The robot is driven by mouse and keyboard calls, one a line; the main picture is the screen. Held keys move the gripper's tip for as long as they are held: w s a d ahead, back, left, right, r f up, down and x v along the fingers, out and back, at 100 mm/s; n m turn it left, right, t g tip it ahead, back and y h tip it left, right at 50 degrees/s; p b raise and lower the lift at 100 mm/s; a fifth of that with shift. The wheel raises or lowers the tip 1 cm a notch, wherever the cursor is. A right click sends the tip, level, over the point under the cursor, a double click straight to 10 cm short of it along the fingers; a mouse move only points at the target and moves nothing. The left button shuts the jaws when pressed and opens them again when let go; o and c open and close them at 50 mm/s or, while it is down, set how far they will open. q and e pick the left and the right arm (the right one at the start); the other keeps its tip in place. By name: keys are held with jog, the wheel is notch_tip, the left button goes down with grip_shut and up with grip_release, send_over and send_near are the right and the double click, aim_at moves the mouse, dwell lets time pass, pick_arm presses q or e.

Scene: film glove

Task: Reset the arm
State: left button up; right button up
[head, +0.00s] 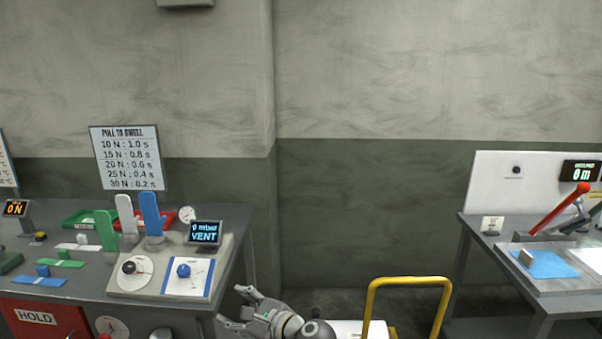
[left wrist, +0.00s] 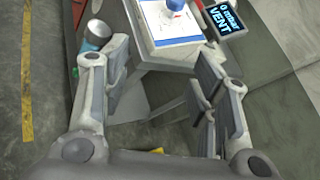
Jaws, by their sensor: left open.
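My left gripper (head: 240,310) is low in the head view, just right of the left bench's front corner. In the left wrist view its two fingers (left wrist: 165,90) are spread wide with nothing between them. Beyond the fingers, that view shows the bench corner with a blue-topped knob (left wrist: 175,5) on a blue-edged white plate. The arm behind the gripper runs along the bottom of the head view. My right gripper is not in view.
The left bench (head: 60,215) holds upright glove-shaped forms, knobs and a VENT display (head: 205,233). A yellow rail (head: 408,281) stands at bottom centre. The right bench (head: 470,228) carries a red lever (head: 560,208).

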pick_arm(q)
jog(key=s+a+f+n+g+h, duration=0.1)
jog(key=s+f+g+h, duration=0.15)
jog(key=s+f, duration=0.75)
jog(key=s+a+f+n+g+h, duration=0.1)
jog(key=f+n+h, duration=0.15)
jog(key=f, duration=1.45)
jog(key=s+a+f+g+h, duration=0.1)
jog(key=s+f+h, duration=0.35)
jog(key=f, duration=0.95)
jog(key=s+a+f+n+g, duration=0.1)
jog(key=s+f+n, duration=0.3)
jog(key=s, duration=0.9)
jog(key=s+a+f+n+g+h, duration=0.1)
jog(key=s+a+f+n, duration=0.2)
jog(key=s, duration=1)
jog(key=s+a+f+n+g+h, duration=0.1)
jog(key=s+a+f+n, duration=0.2)
jog(key=s+f+n, duration=0.4)
jog(key=s+f, duration=0.3)
jog(key=s, duration=0.4)
jog(key=shift+g, duration=0.35)
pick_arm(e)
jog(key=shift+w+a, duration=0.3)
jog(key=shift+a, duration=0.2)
pick_arm(q)
jog(key=shift+a, duration=0.1)
jog(key=shift+c, duration=0.3)
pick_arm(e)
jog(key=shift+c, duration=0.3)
